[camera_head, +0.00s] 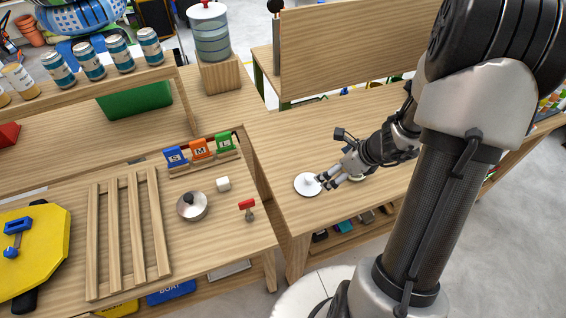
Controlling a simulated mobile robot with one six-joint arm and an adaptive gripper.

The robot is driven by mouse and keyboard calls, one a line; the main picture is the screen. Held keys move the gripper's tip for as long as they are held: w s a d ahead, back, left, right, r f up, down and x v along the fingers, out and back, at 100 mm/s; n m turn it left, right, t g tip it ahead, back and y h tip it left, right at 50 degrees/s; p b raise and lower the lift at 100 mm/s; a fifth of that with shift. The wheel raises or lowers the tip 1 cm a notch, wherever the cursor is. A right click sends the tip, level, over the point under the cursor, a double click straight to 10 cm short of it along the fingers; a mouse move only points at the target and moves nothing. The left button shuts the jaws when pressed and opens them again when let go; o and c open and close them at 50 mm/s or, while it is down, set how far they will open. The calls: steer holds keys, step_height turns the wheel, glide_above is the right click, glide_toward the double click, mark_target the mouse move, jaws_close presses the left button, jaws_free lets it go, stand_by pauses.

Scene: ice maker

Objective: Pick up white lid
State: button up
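The white lid (304,188) is a small round disc lying flat near the left front corner of the right-hand wooden table. A small knob seems to stand at its middle. My gripper (322,183) comes in low from the right, its fingertips at the lid's right side, close to the knob. The two fingers look spread apart. The view is too small to tell whether they touch the lid or pass around the knob. Part of a pale round thing (357,178) shows beneath the gripper, mostly hidden.
The right table (290,135) is otherwise clear left of my arm, with a shelf of small items below.

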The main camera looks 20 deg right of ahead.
mark_target(312, 179)
steer(key=shift+m, duration=0.5)
steer(key=b+x, duration=0.1)
steer(key=x, duration=0.3)
steer(key=b+x, duration=0.2)
steer(key=x, duration=0.2)
steer(key=b+x, duration=0.2)
steer(key=x, duration=0.2)
steer(key=shift+s+d+f, duration=0.2)
steer(key=shift+d+f, duration=0.15)
steer(key=shift+f, duration=0.15)
steer(key=b+x, duration=0.1)
steer(key=x, duration=0.1)
steer(key=b+x, duration=0.1)
steer(key=x, duration=0.2)
steer(key=shift+w+a+f, duration=0.15)
steer(key=shift+w+a, duration=0.1)
steer(key=shift+a, duration=0.05)
steer(key=shift+c, duration=0.4)
steer(key=c, duration=0.9)
steer(key=shift+r, duration=0.2)
